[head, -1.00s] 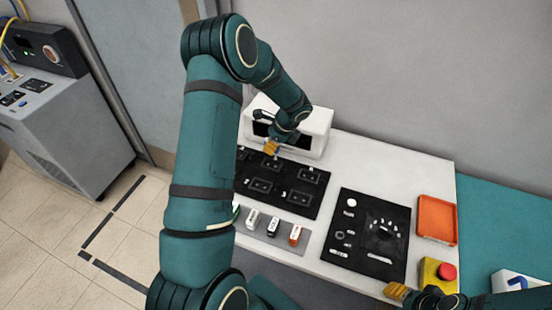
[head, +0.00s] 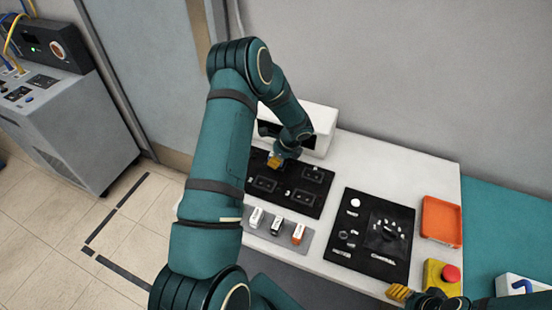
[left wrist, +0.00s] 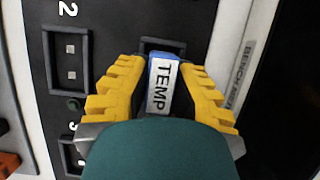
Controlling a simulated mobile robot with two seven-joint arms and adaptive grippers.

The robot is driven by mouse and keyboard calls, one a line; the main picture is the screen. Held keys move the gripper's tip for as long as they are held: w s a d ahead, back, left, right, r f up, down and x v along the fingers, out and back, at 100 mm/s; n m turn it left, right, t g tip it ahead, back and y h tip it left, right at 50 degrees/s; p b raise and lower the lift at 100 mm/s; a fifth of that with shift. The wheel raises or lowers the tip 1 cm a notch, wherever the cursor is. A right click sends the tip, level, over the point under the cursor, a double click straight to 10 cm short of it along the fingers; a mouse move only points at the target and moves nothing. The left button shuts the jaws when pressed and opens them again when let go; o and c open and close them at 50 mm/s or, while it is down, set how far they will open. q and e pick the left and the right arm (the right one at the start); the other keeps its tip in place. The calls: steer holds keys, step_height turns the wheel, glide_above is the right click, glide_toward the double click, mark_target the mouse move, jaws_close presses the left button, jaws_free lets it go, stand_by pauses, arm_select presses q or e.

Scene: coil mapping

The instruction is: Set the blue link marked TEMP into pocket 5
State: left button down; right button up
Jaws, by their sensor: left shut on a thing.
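The blue link marked TEMP (left wrist: 163,85) shows between the yellow fingers of my left gripper (left wrist: 160,97) in the left wrist view. The gripper is shut on it, with its white label facing the camera. A pocket (left wrist: 163,44) on the black board lies just beyond and partly under the link; its number is hidden. Pocket 2 (left wrist: 67,60) is empty beside it. In the head view my left gripper (head: 274,161) is low over the board's back row. I cannot tell whether the link touches the board. My right gripper (head: 398,292) is at the bottom right, its opening unclear.
A grey rack (head: 277,230) holds white, black and orange-topped links in front of the board. A white housing (head: 322,120) stands close behind the left gripper. A dial panel (head: 370,235), orange tray (head: 441,221) and red button (head: 451,273) are to the right.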

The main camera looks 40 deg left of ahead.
arm_select(q)
steer(key=shift+f, duration=0.3)
steer(key=shift+f+b, duration=0.1)
steer(key=shift+b, duration=0.2)
steer(key=shift+s+d+f, duration=0.1)
steer(key=shift+s+d, duration=0.05)
steer(key=c, duration=1)
jaws_free()
steer(key=shift+f, duration=0.2)
steer(key=shift+r, duration=0.2)
steer(key=shift+r, duration=0.25)
steer(key=v, duration=0.8)
steer(key=p+v, duration=0.1)
steer(key=v, duration=0.3)
steer(key=shift+r, duration=0.4)
